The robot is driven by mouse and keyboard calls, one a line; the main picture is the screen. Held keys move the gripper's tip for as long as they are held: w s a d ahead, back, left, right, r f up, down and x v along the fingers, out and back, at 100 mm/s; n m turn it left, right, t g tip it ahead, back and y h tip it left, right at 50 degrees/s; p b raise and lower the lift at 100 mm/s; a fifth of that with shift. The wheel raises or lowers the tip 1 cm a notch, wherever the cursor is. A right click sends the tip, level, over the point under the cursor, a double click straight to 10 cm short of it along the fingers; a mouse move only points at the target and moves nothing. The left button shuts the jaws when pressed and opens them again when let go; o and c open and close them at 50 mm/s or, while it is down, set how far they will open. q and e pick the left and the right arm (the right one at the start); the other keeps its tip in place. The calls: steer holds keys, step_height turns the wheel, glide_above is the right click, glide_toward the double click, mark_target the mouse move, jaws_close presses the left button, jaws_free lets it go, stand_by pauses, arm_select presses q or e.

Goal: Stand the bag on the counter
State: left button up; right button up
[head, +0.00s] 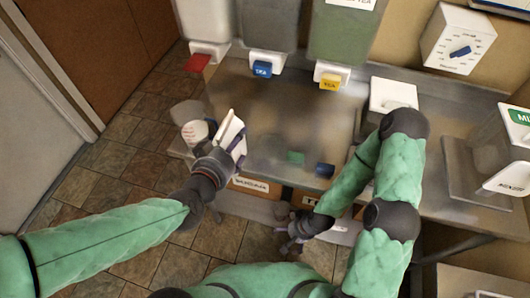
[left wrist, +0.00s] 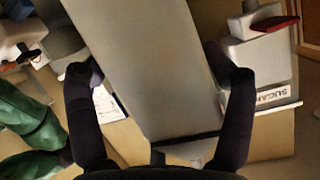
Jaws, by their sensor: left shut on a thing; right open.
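The bag (head: 232,132) is a pale, flat-sided thing with a tan edge, held tilted over the front left part of the grey counter (head: 262,110). My left gripper (head: 228,148) is shut on it. In the left wrist view a broad grey face, apparently the bag (left wrist: 150,65), fills the space between the two fingers (left wrist: 150,68). Whether its bottom touches the counter is hard to tell. My right gripper (head: 291,236) is open and low, in front of the counter; it seems empty.
Dispensers with red (head: 197,62), blue (head: 262,68) and yellow (head: 330,82) levers line the back. A green block (head: 296,157) and a blue block (head: 325,170) lie at the front right. A clear container (head: 186,112) and white round thing (head: 194,132) stand left. The counter's middle is clear.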

arm_select(q)
steer(key=w+d+f+b, duration=0.2)
steer(key=w+f+b, duration=0.1)
steer(key=w+f, duration=0.1)
steer(key=w+d+f+b, duration=0.1)
steer(key=w+f+b, duration=0.2)
steer(key=w+f, duration=0.1)
steer(key=w+d+f+b, duration=0.2)
steer(key=w+f+b, duration=0.1)
steer(key=w+f, duration=0.1)
steer(key=shift+w+d+f, duration=0.3)
steer(key=shift+w+f, duration=0.05)
steer(key=shift+f, duration=0.2)
steer(key=shift+r, duration=0.1)
steer(key=o, duration=1.5)
steer(key=shift+f, duration=0.2)
